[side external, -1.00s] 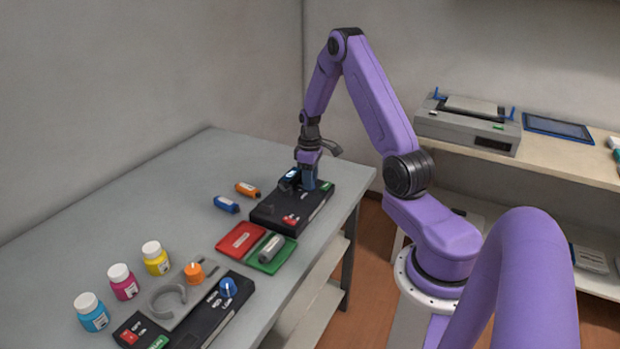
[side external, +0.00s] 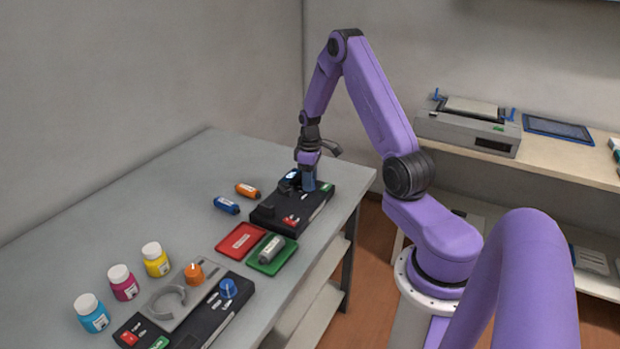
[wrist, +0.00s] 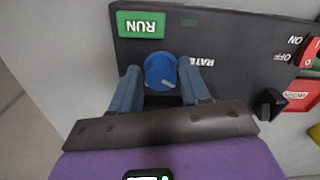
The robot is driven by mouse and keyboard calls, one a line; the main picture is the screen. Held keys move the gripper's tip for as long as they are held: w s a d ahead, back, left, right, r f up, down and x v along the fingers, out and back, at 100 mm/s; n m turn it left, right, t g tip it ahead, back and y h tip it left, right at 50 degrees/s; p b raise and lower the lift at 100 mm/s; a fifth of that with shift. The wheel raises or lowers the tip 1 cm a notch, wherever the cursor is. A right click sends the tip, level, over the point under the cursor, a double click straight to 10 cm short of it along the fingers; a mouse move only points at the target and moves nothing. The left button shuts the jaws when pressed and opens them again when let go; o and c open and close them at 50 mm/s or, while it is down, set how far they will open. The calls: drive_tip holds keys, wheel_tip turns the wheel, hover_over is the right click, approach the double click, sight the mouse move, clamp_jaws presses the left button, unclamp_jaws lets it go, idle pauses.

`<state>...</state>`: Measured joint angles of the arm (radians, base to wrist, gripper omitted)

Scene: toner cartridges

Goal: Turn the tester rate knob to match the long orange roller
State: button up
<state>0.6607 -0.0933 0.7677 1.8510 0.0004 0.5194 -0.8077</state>
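The tester is a black box (side external: 268,216) at the far right of the table, with a green RUN button (wrist: 141,24). Its blue rate knob (wrist: 160,72) sits beside the RATE label, its pale pointer toward the lower right of the wrist view. My gripper (wrist: 159,70) points down with one finger on each side of the knob, apparently touching it. An orange roller with a dark end (side external: 247,190) lies on the table left of the tester, near a blue one (side external: 227,205).
Red (side external: 241,240) and green (side external: 272,262) trays lie nearer, a grey cylinder (side external: 271,248) on the green one. A second black box with a blue knob (side external: 228,288), an orange piece (side external: 194,274) and several bottles (side external: 155,260) stand in front. The table's left back is clear.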

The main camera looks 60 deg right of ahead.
drive_tip(key=shift+r, duration=0.1)
wheel_tip(320, 180, up, 17)
drive_tip(key=shift+r, duration=0.15)
idle(0.4)
